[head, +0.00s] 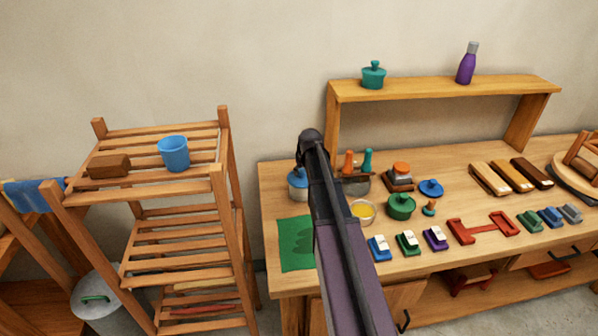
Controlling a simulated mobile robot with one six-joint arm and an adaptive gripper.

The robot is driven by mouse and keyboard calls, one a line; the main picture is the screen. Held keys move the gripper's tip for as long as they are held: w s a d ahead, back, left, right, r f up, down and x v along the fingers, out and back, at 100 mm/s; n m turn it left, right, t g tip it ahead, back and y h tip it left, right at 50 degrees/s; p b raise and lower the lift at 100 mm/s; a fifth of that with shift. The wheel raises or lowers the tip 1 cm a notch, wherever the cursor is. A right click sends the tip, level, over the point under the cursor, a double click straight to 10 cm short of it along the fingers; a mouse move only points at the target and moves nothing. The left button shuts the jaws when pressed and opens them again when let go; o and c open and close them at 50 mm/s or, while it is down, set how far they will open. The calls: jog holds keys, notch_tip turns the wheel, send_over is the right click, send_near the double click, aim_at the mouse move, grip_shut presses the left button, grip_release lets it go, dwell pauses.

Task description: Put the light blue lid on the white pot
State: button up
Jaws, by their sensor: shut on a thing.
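The white pot (297,192) stands at the left end of the workbench, beside the green mat. The light blue lid (297,178) is at its top; at this size I cannot tell whether it is fully seated or just above the rim. My gripper (301,164) points down at the lid and is shut on it. The fingertips are small and mostly hidden by my dark arm, which also covers the right side of the pot and lid.
A green mat (296,243) lies in front of the pot. A yellow-filled bowl (362,211), a green pot (400,206) and a darker blue lidded thing (430,188) stand to the right. A wooden shelf (440,90) rises behind. A slatted rack (215,185) with a blue cup (173,154) stands left.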

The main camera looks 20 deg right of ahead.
jog(key=shift+f, duration=0.2)
jog(key=o, duration=1.1)
jog(key=shift+o, duration=1.4)
jog(key=shift+s+r, duration=0.1)
jog(key=shift+r, duration=0.05)
jog(key=shift+r+p, duration=3.4)
jog(key=shift+a, duration=0.1)
